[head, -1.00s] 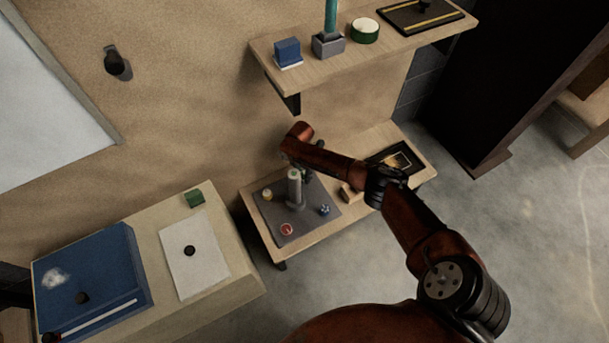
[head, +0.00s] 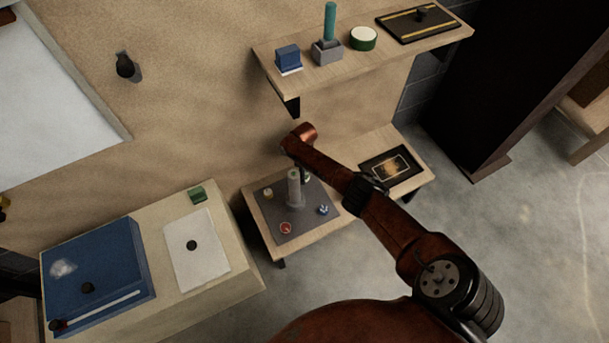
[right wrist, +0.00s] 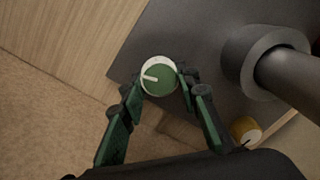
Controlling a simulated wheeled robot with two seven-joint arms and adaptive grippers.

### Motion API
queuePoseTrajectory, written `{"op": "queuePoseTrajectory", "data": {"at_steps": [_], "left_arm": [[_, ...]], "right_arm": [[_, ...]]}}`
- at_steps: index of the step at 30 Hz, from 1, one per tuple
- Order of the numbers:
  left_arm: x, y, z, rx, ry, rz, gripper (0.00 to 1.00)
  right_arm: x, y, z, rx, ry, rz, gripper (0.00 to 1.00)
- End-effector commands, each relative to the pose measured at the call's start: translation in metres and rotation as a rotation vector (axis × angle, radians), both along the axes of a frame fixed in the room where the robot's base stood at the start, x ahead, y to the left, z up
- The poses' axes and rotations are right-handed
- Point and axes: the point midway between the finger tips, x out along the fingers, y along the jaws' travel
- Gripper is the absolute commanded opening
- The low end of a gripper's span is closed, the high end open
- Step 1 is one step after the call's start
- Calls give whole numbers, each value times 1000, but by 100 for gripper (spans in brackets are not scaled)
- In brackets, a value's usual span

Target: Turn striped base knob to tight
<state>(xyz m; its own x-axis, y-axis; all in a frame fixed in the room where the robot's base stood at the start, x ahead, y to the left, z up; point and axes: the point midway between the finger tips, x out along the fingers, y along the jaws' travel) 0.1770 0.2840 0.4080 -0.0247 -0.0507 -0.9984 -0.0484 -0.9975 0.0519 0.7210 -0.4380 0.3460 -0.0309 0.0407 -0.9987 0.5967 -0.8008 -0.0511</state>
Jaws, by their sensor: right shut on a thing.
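A green knob (right wrist: 161,82) with a white top part and a white pointer line sits on the dark grey plate (right wrist: 207,42). My right gripper (right wrist: 161,85) is shut on this knob in the right wrist view, one green fingertip on each side. The pointer line points left in that view. In the head view the same grey plate (head: 273,216) lies on the low shelf, and my right arm hides most of the gripper and the knob. A grey upright post (head: 294,188) stands on the plate. My left gripper is not in view.
Beside the post are a yellow knob (head: 268,193), a red round dial (head: 286,228) and a blue knob (head: 323,210). A dark framed panel (head: 404,171) lies right on the low shelf (head: 426,178). An upper shelf (head: 437,40) holds several items. A blue box (head: 115,265) stands left.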

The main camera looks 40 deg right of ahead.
Motion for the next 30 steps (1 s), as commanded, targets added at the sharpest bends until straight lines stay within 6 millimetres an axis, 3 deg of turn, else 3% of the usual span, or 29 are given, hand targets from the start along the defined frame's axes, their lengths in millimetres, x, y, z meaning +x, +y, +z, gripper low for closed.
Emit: {"op": "queuePoseTrajectory", "data": {"at_steps": [30], "left_arm": [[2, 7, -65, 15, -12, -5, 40]], "right_arm": [[-1, -3, 1, 0, 1, -964, 5]]}}
